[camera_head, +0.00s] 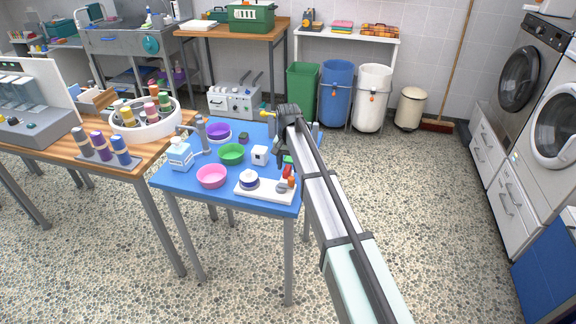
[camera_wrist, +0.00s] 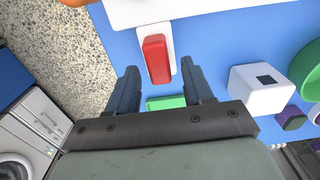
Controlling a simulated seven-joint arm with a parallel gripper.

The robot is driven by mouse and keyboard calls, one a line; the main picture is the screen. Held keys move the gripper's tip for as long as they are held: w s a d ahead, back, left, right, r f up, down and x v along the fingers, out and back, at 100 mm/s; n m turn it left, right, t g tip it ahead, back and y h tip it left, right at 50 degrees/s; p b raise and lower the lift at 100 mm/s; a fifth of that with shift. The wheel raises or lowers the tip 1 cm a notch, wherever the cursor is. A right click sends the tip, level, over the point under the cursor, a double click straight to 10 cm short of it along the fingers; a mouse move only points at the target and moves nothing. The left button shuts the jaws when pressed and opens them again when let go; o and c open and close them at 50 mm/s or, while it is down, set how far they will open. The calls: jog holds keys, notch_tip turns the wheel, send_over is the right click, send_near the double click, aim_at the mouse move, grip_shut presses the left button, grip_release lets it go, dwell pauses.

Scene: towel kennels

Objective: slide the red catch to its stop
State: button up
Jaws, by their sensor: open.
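The red catch (camera_wrist: 156,58) is a rounded red block on a narrow white plate (camera_wrist: 171,43) in the wrist view. It also shows in the head view (camera_head: 288,171) at the right part of the blue table, next to a white board. My gripper (camera_wrist: 161,82) is open and empty. Its two dark fingers stand apart on either side of the line of the catch, with the red block just beyond the fingertips in the picture. In the head view my gripper (camera_head: 284,161) hangs close to the catch. A green block (camera_wrist: 166,103) shows between the fingers. I cannot tell whether anything touches.
A white cube (camera_head: 260,155) with a dark square stands left of my gripper. The white board (camera_head: 275,195) holds a small bowl and an orange object. A green bowl (camera_head: 231,154), a pink bowl (camera_head: 212,176) and a pump bottle (camera_head: 180,157) stand farther left on the blue table (camera_head: 180,182).

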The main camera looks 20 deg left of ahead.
jog(key=shift+f, duration=0.25)
jog(key=shift+c, duration=0.3)
grip_shut()
